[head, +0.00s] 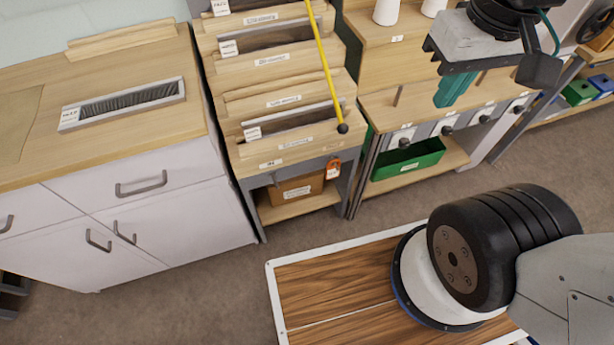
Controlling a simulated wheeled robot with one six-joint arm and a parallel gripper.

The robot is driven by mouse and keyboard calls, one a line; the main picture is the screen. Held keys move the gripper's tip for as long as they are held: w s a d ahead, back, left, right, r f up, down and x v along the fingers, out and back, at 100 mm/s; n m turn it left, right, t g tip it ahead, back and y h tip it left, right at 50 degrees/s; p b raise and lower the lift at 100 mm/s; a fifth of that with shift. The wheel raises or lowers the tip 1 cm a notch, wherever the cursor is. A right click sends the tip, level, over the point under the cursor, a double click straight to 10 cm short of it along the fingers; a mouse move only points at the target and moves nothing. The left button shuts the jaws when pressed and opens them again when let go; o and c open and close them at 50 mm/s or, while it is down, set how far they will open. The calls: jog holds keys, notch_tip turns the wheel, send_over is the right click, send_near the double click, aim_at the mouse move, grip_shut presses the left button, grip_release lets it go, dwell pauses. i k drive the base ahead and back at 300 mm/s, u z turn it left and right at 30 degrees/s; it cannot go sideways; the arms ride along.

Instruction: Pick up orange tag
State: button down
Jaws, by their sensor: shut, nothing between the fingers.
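The orange tag (333,168) hangs at the right front corner of the stepped wooden rack, above the lower shelf. It is small, with a pale label on its face. My gripper (446,102) is at the upper right, with its teal fingers pointing down. The fingers are shut and empty. My gripper is apart from the tag, up and to the right of it in the picture, in front of the wooden bench.
A yellow rod (323,65) with a black ball end slants across the stepped rack (285,84). A brown box (298,188) sits on the shelf below. A green bin (408,160) stands to the right. A counter (110,150) with drawers is at left.

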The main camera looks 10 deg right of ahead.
aim_at(331, 173)
jog(key=z, duration=1.85)
jog(key=k, duration=0.75)
jog(key=u, duration=0.35)
